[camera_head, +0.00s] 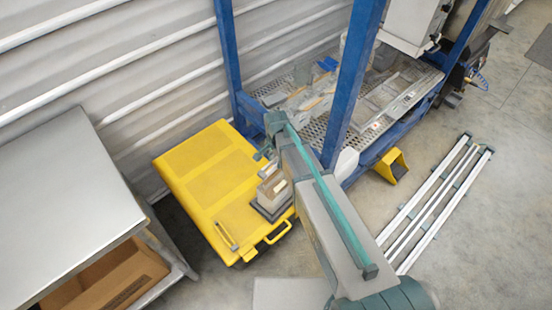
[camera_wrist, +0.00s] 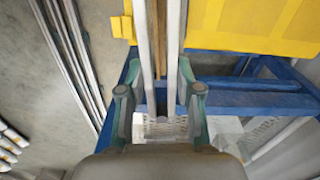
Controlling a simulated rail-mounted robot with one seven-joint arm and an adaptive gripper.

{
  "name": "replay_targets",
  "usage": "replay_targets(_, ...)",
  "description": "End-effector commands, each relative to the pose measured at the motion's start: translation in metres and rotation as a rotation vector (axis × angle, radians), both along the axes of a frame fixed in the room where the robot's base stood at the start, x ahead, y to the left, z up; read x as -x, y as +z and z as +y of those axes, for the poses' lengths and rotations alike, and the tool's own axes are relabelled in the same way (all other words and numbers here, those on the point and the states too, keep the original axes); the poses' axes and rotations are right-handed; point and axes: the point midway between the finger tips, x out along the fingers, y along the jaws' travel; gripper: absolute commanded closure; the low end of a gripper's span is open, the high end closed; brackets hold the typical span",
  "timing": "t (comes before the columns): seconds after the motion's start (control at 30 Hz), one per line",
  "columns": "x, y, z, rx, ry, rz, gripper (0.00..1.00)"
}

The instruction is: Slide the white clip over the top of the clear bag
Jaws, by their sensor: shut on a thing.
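In the wrist view, my gripper (camera_wrist: 160,97) has its teal-grey fingers on either side of long pale bars (camera_wrist: 173,45) with a tan strip between them. The bars run up out of the top of the picture. They may be the white clip, but I cannot tell for sure where clip and finger meet. In the head view, my gripper (camera_head: 266,152) is over the right side of the yellow case, small and partly hidden by my arm. I cannot pick out the clear bag with certainty.
The yellow case (camera_head: 195,165) lies beside the blue frame (camera_head: 355,85), whose perforated deck holds several loose items. A grey block (camera_head: 272,190) sits at the case's right edge. A metal table (camera_head: 60,200) stands at left. Long metal rails (camera_head: 440,195) lie on the floor at right.

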Motion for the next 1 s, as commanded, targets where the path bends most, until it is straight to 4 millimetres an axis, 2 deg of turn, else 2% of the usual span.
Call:
replay_targets(0.6, 0.000, -0.053, 0.000, 0.000, 0.001, 0.000, 0.98)
replay_targets(1.0, 0.000, -0.069, 0.000, 0.000, 0.001, 0.000, 0.98)
